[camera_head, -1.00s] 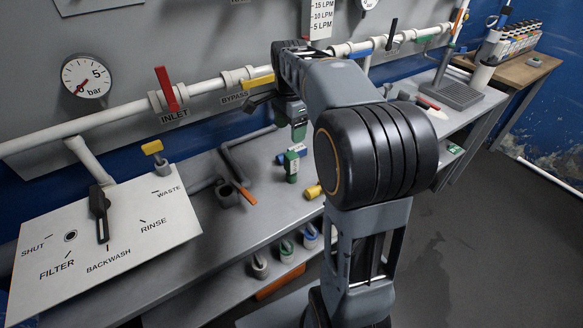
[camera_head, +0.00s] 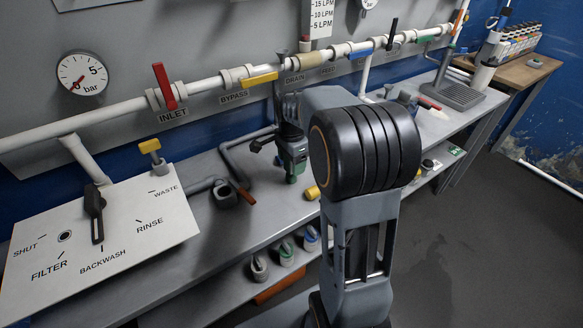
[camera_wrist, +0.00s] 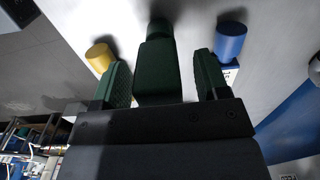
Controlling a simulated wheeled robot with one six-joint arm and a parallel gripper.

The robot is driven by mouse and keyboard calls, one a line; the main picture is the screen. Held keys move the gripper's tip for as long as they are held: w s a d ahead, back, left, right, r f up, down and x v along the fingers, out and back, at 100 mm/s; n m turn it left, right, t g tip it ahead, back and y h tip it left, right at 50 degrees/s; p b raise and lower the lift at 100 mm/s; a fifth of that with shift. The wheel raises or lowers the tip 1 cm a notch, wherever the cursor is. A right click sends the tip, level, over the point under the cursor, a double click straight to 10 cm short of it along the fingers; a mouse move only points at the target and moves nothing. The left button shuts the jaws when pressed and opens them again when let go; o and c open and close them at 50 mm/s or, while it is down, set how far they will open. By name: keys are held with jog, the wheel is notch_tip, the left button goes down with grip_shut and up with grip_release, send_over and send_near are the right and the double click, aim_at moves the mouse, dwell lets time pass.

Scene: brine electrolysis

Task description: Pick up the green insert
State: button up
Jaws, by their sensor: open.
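The green insert (camera_wrist: 158,70) stands between my gripper's two open fingers in the wrist view, with a gap on each side. It is dark green, with a narrower round end and a wider block near the palm. My gripper (camera_wrist: 161,80) has green pads and points down over the bench. In the head view my gripper (camera_head: 292,158) is right over the green insert (camera_head: 291,179), whose lower end shows below it.
The yellow piece (camera_head: 312,193) lies near the bench's front edge, close to my arm. A grey pipe and cup (camera_head: 225,195) with an orange-tipped piece stand to the left. Valve pipes (camera_head: 205,88) run along the wall behind. Several cups sit on the shelf below.

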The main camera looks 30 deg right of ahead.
jog(key=shift+f, duration=0.45)
jog(key=shift+c, duration=0.5)
jog(key=shift+r, duration=0.1)
jog(key=c, duration=1)
